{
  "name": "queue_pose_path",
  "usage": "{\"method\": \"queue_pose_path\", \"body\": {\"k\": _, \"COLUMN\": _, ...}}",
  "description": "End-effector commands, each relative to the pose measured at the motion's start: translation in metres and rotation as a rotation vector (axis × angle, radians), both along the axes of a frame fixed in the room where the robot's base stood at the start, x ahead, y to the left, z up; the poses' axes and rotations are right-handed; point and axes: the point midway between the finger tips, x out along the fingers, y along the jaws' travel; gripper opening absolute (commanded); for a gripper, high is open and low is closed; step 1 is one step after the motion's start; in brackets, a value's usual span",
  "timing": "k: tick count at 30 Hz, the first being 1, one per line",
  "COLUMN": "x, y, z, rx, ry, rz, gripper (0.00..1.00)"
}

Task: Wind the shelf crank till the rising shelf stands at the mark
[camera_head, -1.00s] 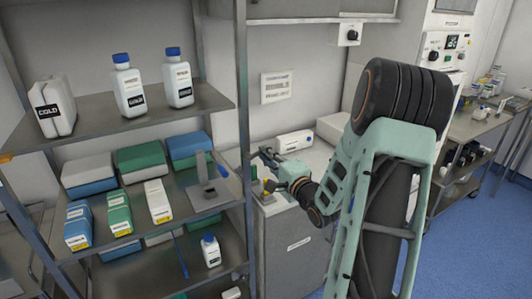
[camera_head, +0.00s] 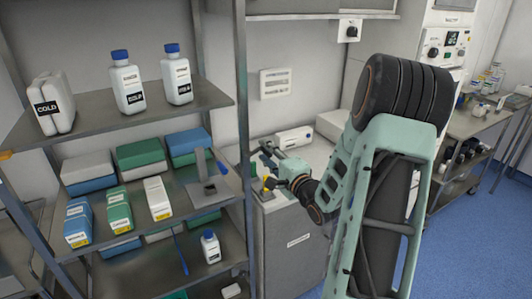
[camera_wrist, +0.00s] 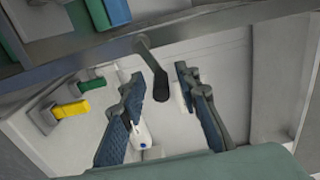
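The crank (camera_wrist: 148,58) shows in the wrist view as a grey arm with a dark knob (camera_wrist: 160,87), hanging from a grey rail. My gripper (camera_wrist: 154,80) is open, its blue-padded fingers on either side of the knob, with gaps visible. In the head view my gripper (camera_head: 270,155) is beside the rack's right post, above a grey cabinet; I cannot make out the crank there. The rack has an upper shelf (camera_head: 190,116) with white bottles and a middle shelf (camera_head: 140,228) with boxes. Which shelf rises is unclear. An orange piece (camera_head: 5,156) sits at the upper shelf's left end.
The rack post (camera_head: 243,110) stands just left of my gripper. A white box (camera_head: 293,138) lies on the counter behind it. Yellow and green pieces (camera_wrist: 70,109) show left of the fingers in the wrist view. Blue floor (camera_head: 470,240) is open at right.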

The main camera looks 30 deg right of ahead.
Motion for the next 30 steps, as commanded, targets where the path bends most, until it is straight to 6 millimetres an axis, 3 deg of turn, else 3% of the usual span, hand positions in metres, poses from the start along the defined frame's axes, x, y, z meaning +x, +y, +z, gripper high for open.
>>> {"method": "queue_pose_path", "body": {"k": 5, "x": -0.027, "y": -0.002, "z": 0.0, "rx": 0.0, "ry": 0.002, "rz": -0.005, "gripper": 0.3}}
{"method": "queue_pose_path", "body": {"k": 12, "x": -0.078, "y": -0.004, "z": 0.0, "rx": 0.001, "ry": 0.002, "rz": -0.005, "gripper": 0.3}}
{"method": "queue_pose_path", "body": {"k": 18, "x": -0.108, "y": -0.004, "z": 0.0, "rx": 0.001, "ry": 0.001, "rz": -0.002, "gripper": 0.3}}
{"method": "queue_pose_path", "body": {"k": 30, "x": -0.117, "y": -0.004, "z": 0.0, "rx": 0.0, "ry": 0.0, "rz": -0.001, "gripper": 0.3}}
